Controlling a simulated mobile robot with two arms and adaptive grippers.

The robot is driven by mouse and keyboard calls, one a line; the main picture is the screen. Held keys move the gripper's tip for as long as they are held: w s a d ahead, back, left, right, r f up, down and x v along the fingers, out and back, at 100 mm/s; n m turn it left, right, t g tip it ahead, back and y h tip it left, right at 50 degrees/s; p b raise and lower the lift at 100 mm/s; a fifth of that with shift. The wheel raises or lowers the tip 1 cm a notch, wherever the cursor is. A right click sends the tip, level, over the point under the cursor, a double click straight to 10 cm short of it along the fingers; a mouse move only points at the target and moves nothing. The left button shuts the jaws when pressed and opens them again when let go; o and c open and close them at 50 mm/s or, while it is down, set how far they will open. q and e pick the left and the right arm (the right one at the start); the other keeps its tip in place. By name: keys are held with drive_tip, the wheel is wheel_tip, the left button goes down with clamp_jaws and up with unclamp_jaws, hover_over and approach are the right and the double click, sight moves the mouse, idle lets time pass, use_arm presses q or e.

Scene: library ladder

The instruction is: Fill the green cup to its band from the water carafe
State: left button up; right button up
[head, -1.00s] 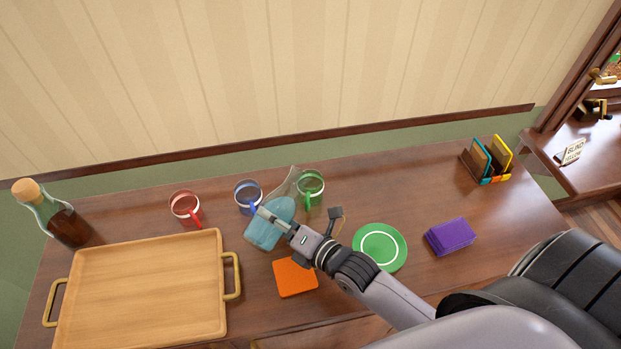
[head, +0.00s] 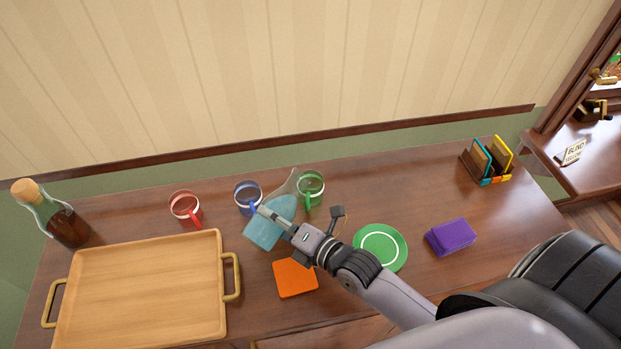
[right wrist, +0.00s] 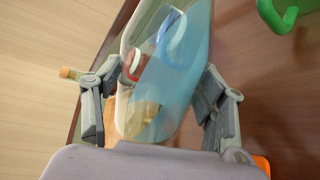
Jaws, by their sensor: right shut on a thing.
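The water carafe (head: 264,234), clear with blue water, is tilted in my right gripper (head: 282,222). Its neck points up and right, its mouth beside the green cup (head: 311,188). The water reaches toward the neck; I cannot make out a stream. The green cup stands upright with a pale band near its rim; its water level cannot be told. In the right wrist view, the carafe (right wrist: 178,80) lies between the two fingers of my right gripper (right wrist: 157,88), and part of the green cup (right wrist: 290,14) shows at top right. My left gripper is not in view.
A blue cup (head: 248,197) stands close left of the carafe, a red cup (head: 185,206) farther left. An orange coaster (head: 295,278), green plate (head: 380,247), purple block (head: 450,237), wooden tray (head: 140,290) and corked bottle (head: 58,222) are also on the table.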

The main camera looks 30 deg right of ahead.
sight(283, 213)
drive_tip(key=shift+w+d+r+m+p, duration=0.15)
drive_tip(key=shift+d+r+m+p, duration=0.15)
drive_tip(key=shift+r+p, duration=0.25)
drive_tip(key=shift+w+d+r+m+p, duration=0.15)
drive_tip(key=shift+r+m+p, duration=0.2)
drive_tip(key=shift+r, duration=0.2)
idle(1.1)
drive_tip(key=shift+r+m+p, duration=0.25)
drive_tip(key=shift+r+p, duration=0.15)
drive_tip(key=shift+p, duration=0.05)
idle(1.6)
drive_tip(key=shift+f, duration=0.1)
drive_tip(key=f+b, duration=0.1)
drive_tip(key=f+n+b, duration=0.1)
drive_tip(key=a+f+b, duration=0.1)
drive_tip(key=b, duration=0.1)
drive_tip(key=shift+s+f+n, duration=0.2)
drive_tip(key=shift+s+n, duration=0.05)
drive_tip(key=shift+n, duration=0.05)
drive_tip(key=shift+r+n+p, duration=0.4)
drive_tip(key=shift+r+p, duration=0.05)
drive_tip(key=shift+p, duration=0.2)
drive_tip(key=shift+f+n, duration=0.1)
drive_tip(key=shift+n, duration=0.2)
drive_tip(key=shift+d, duration=0.1)
drive_tip(key=shift+t+h, duration=0.3)
